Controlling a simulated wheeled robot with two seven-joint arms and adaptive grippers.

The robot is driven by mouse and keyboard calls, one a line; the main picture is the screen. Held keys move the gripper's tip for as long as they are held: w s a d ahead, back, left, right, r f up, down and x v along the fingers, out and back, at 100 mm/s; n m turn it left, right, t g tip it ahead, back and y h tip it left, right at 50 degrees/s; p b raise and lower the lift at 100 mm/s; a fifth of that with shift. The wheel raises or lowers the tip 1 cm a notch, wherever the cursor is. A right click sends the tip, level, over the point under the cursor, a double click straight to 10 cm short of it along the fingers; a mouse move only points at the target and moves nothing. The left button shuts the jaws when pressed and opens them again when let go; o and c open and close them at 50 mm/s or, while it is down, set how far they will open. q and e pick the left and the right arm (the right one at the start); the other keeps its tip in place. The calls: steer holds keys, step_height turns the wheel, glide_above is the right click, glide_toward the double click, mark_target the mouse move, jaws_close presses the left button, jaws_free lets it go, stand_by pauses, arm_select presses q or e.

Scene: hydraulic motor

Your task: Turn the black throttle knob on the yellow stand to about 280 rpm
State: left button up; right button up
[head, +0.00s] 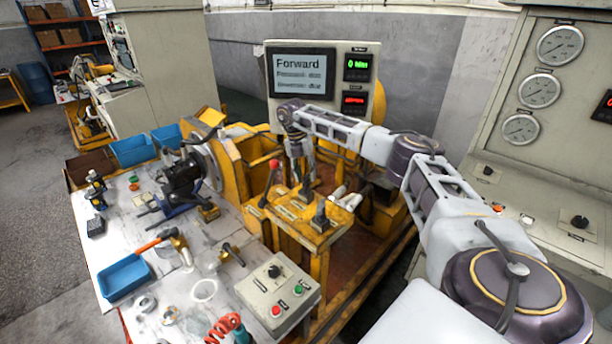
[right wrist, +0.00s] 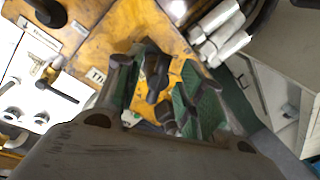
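The yellow stand (head: 285,222) is in the middle of the head view, with a red-topped lever and black handles on its top plate. My right gripper (head: 304,178) reaches down over the back of this plate. In the right wrist view its two green-padded fingers (right wrist: 163,92) stand apart, one on each side of a black knob (right wrist: 156,82). A partly hidden label starting with "TH" (right wrist: 97,75) lies beside it. I cannot tell whether either pad touches the knob. The knob's pointer and base are hidden. My left gripper is not in view.
A display panel (head: 303,88) behind the stand reads "Forward" with a green zero readout; its red readout is too small to read. Pale handles (right wrist: 220,35) lie close to the gripper. A control box (head: 277,290) and a cluttered white table (head: 205,290) are at front left.

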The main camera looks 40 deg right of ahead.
steer(key=shift+s+f, duration=0.1)
steer(key=shift+f, duration=0.6)
steer(key=c, duration=0.8)
steer(key=shift+n, duration=0.3)
